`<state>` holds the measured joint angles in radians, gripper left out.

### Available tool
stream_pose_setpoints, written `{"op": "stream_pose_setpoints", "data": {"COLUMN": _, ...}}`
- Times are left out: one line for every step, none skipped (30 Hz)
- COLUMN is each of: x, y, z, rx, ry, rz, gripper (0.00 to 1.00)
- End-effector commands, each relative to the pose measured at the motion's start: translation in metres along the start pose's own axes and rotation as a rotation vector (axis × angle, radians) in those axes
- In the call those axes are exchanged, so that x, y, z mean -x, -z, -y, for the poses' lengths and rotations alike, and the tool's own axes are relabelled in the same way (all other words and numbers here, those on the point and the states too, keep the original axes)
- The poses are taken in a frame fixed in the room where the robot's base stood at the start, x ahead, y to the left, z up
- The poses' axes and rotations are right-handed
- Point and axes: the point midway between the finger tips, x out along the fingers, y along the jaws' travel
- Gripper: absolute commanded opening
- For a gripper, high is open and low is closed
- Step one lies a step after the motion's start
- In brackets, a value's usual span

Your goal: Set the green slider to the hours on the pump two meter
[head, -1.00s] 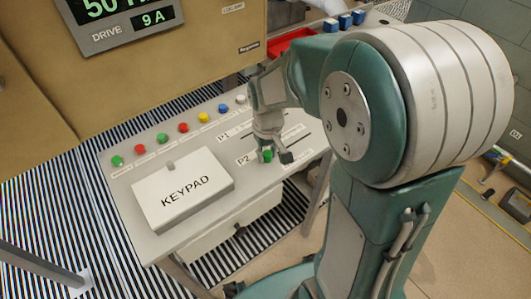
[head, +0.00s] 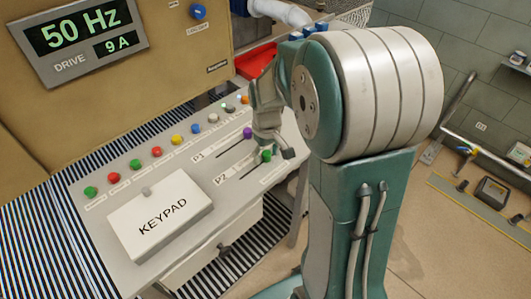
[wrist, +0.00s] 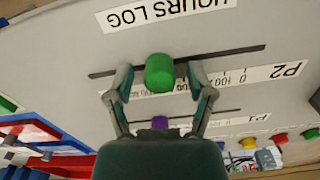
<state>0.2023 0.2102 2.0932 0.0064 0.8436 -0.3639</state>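The green slider (head: 266,155) is a knob in the P2 slot of the sloping console. In the wrist view the green slider (wrist: 159,72) sits a little past the slot's middle, away from the P2 label (wrist: 286,70). My gripper (wrist: 160,82) has its two fingers apart, one on each side of the green knob, with gaps showing. My gripper (head: 272,152) also shows at the knob in the head view. The scale beside the slot is partly hidden by the fingers. I cannot make out a pump two hours meter in either view.
A purple slider (head: 247,133) stands in the parallel P1 slot, close to my gripper. A keypad box (head: 160,214) and a row of coloured buttons (head: 156,152) lie to the left. A drive display (head: 80,36) reads 50 Hz and 9 A. A red tray (head: 256,60) is behind.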

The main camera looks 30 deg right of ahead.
Motion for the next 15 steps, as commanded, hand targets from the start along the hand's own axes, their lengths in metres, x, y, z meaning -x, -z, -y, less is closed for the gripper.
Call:
{"op": "stream_pose_setpoints", "data": {"x": 0.0, "y": 0.0, "z": 0.0, "rx": 0.0, "ry": 0.0, "rz": -0.001, "gripper": 0.71}}
{"op": "stream_pose_setpoints", "data": {"x": 0.001, "y": 0.0, "z": 0.0, "rx": 0.0, "ry": 0.0, "rz": -0.001, "gripper": 0.71}}
{"op": "stream_pose_setpoints", "data": {"x": 0.001, "y": 0.0, "z": 0.0, "rx": 0.0, "ry": -0.001, "rz": -0.002, "gripper": 0.71}}
{"op": "stream_pose_setpoints", "data": {"x": 0.001, "y": 0.0, "z": 0.0, "rx": 0.0, "ry": -0.001, "rz": -0.002, "gripper": 0.71}}
{"op": "stream_pose_setpoints", "data": {"x": 0.001, "y": 0.001, "z": 0.0, "rx": 0.0, "ry": -0.001, "rz": -0.002, "gripper": 0.71}}
{"op": "stream_pose_setpoints", "data": {"x": 0.001, "y": 0.001, "z": 0.0, "rx": 0.0, "ry": -0.001, "rz": -0.002, "gripper": 0.71}}
{"op": "stream_pose_setpoints", "data": {"x": 0.001, "y": 0.001, "z": 0.0, "rx": 0.0, "ry": -0.001, "rz": -0.003, "gripper": 0.71}}
{"op": "stream_pose_setpoints", "data": {"x": 0.002, "y": 0.001, "z": 0.0, "rx": 0.0, "ry": -0.001, "rz": -0.003, "gripper": 0.71}}
{"op": "stream_pose_setpoints", "data": {"x": 0.004, "y": 0.001, "z": 0.0, "rx": 0.0, "ry": -0.001, "rz": -0.004, "gripper": 0.71}}
{"op": "stream_pose_setpoints", "data": {"x": 0.006, "y": 0.001, "z": 0.0, "rx": 0.0, "ry": -0.002, "rz": -0.004, "gripper": 0.71}}
{"op": "stream_pose_setpoints", "data": {"x": 0.009, "y": 0.001, "z": 0.0, "rx": 0.0, "ry": -0.002, "rz": -0.005, "gripper": 0.71}}
{"op": "stream_pose_setpoints", "data": {"x": 0.015, "y": 0.002, "z": -0.001, "rx": 0.0, "ry": -0.003, "rz": -0.007, "gripper": 0.71}}
{"op": "stream_pose_setpoints", "data": {"x": 0.02, "y": 0.002, "z": 0.0, "rx": 0.0, "ry": -0.003, "rz": -0.007, "gripper": 0.71}}
{"op": "stream_pose_setpoints", "data": {"x": 0.025, "y": 0.002, "z": 0.0, "rx": 0.0, "ry": -0.003, "rz": -0.007, "gripper": 0.71}}
{"op": "stream_pose_setpoints", "data": {"x": 0.034, "y": 0.002, "z": 0.0, "rx": 0.0, "ry": -0.003, "rz": -0.007, "gripper": 0.71}}
